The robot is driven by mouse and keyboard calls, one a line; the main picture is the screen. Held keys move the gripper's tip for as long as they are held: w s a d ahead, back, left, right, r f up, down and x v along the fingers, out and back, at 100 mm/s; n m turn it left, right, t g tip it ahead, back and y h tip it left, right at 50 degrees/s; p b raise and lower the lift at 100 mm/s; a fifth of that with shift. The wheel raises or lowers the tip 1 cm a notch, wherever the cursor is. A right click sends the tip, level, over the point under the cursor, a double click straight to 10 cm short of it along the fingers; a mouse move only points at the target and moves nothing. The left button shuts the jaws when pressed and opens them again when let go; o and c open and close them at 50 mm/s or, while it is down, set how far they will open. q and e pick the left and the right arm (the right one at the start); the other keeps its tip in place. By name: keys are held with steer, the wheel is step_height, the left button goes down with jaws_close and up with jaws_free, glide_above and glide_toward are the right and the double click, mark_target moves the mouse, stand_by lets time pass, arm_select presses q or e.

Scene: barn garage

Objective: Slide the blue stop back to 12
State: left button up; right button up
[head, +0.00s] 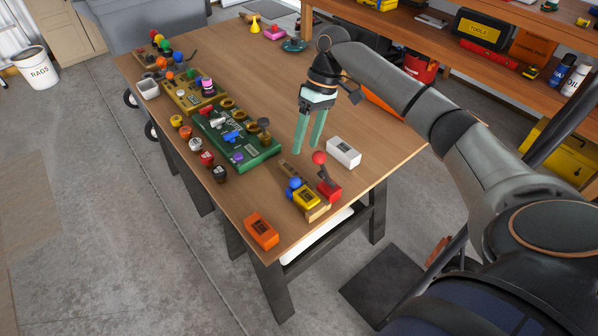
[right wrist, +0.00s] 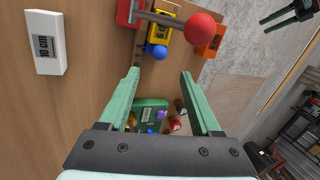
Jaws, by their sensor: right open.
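A wooden rail (head: 289,171) lies near the front edge of the table. On or beside it are a blue ball-shaped knob (head: 294,183), a yellow block (head: 306,198) and a red block with a red-ball lever (head: 328,189). The blue knob (right wrist: 156,51) also shows in the right wrist view, beside the yellow block (right wrist: 166,22). Scale numbers are too small to read. My right gripper (head: 308,148) is open and empty, pointing down above the table behind the rail. Part of what seems to be my left gripper (right wrist: 284,15) shows at the wrist view's top right; its jaws are unclear.
A white block (head: 343,152) marked 10 cm (right wrist: 46,43) stands right of the rail. An orange block (head: 261,231) lies at the front table corner. A green board (head: 262,157) with knobs and several small weights stand to the left.

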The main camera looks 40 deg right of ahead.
mark_target(296, 178)
steer(key=x, duration=1)
steer(key=shift+f, duration=0.2)
jaws_close()
steer(key=shift+r, duration=0.1)
stand_by(0.9)
